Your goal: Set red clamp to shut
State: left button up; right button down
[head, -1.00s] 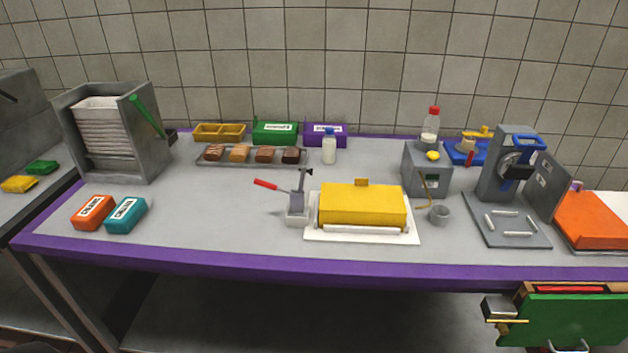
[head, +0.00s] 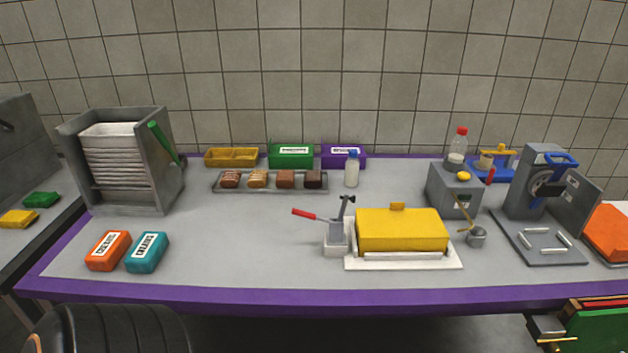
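The clamp (head: 337,237) stands on the grey table at the left edge of the white board (head: 405,262), just left of the yellow box-shaped cover (head: 401,232). Its red handle (head: 304,214) sticks out to the left, nearly level and slightly raised at its tip. A grey arm of the clamp points up with a dark tip. I cannot tell whether the clamp touches the yellow cover. Neither gripper shows.
Orange (head: 108,250) and teal (head: 147,252) packets lie at the front left. A tray of brown blocks (head: 270,182) and a bottle (head: 352,170) stand behind the clamp. A grey machine (head: 454,190) stands right of the cover. The table is clear left of the clamp.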

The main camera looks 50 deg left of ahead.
aim_at(304, 214)
jog(key=k+j+z, duration=0.25)
jog(key=j, duration=0.15)
jog(key=k+j+z, duration=0.2)
jog(key=j, duration=0.2)
jog(key=k+j+z, duration=0.15)
jog(key=k+j, duration=0.45)
jog(key=j, duration=0.1)
